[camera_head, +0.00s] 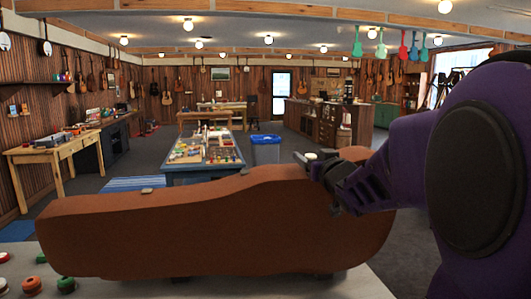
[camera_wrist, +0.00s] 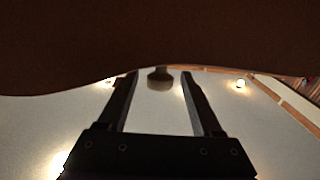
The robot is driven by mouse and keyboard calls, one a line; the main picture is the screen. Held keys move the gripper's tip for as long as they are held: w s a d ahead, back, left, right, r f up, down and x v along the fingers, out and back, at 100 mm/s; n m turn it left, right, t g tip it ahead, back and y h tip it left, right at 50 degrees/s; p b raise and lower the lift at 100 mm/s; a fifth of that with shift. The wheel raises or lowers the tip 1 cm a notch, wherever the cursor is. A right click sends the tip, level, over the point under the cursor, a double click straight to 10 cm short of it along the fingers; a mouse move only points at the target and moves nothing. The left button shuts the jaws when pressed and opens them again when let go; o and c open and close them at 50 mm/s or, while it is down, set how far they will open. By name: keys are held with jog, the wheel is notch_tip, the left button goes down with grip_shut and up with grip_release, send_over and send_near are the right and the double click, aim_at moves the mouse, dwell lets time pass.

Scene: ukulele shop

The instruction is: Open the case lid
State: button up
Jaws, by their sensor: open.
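A brown ukulele-shaped case (camera_head: 190,235) spans the counter in front of me, its wide end to the right. Small metal fittings (camera_head: 147,190) show along its upper edge. I cannot tell the lid's seam or how far the lid is raised. My gripper (camera_head: 316,164) is at the upper edge of the wide end, partly hidden by my wrist. In the wrist view the open fingers (camera_wrist: 158,82) point toward the brown edge (camera_wrist: 150,40). A small dark knob-like fitting (camera_wrist: 160,78) lies between the fingertips; contact cannot be told.
The pale counter (camera_head: 345,287) holds several small coloured round items (camera_head: 66,285) at front left. Beyond the case stand a blue display table (camera_head: 205,175) and a blue bin (camera_head: 266,150). A wooden workbench (camera_head: 55,150) is at left. Open floor lies between.

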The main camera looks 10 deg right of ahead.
jog(key=shift+w, duration=0.15)
jog(key=shift+c, duration=0.2)
grip_shut()
dwell(1.3)
